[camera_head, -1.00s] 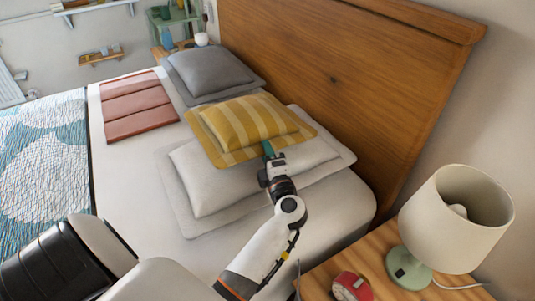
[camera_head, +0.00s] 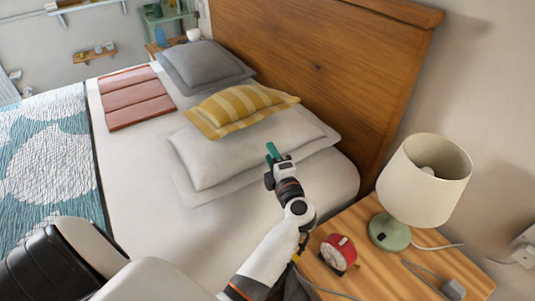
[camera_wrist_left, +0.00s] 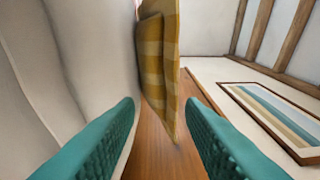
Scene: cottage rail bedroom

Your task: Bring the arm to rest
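The yellow striped pillow (camera_head: 240,106) lies beyond the fingertips, on the far part of the white pillow and close to the headboard. It also shows ahead of the fingers in the left wrist view (camera_wrist_left: 152,65), apart from them. My right gripper is not in view.
The wooden headboard (camera_head: 320,70) rises behind the pillows. A grey pillow (camera_head: 205,64) and a folded red blanket (camera_head: 135,97) lie farther left. The nightstand (camera_head: 372,268) at lower right holds a lamp (camera_head: 425,180) and a red clock (camera_head: 338,252).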

